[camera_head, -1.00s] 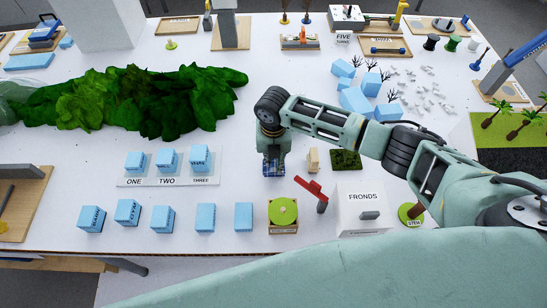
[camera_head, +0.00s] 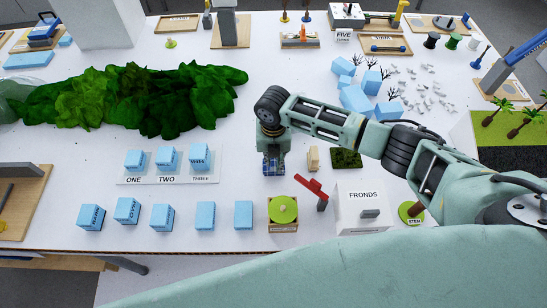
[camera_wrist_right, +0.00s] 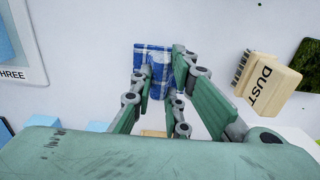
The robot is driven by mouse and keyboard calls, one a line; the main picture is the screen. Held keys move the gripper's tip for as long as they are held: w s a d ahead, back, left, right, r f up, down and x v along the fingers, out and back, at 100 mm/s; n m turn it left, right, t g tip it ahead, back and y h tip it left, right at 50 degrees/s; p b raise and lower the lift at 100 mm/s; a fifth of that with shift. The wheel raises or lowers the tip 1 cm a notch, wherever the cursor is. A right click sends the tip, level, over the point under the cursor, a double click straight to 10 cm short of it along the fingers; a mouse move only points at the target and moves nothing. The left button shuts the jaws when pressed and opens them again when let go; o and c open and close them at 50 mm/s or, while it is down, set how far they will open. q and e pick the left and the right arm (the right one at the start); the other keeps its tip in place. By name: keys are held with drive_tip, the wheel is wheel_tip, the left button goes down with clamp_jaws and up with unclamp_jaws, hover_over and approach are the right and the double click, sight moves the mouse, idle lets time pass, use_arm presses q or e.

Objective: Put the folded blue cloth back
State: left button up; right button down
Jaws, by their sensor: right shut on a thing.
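The folded blue cloth (camera_head: 273,164) has a blue and white check. It is at the tip of my right gripper (camera_head: 272,152), over the white table between the row of blue blocks and the dust brush. In the right wrist view the cloth (camera_wrist_right: 153,66) shows between the fingers of my right gripper (camera_wrist_right: 161,84), which are shut on it. Whether the cloth touches the table is hard to tell. My left gripper is not in view.
A wooden brush marked DUST (camera_wrist_right: 263,82) stands just right of the cloth. A green mat (camera_head: 345,158), a red lever (camera_head: 313,188), a FRONDS box (camera_head: 362,208) and a green disc on a wooden block (camera_head: 283,210) are close by. White table is clear to the cloth's left.

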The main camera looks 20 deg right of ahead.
drive_tip(key=shift+f, duration=0.1)
drive_tip(key=c, duration=1.6)
unclamp_jaws()
wheel_tip(320, 180, up, 12)
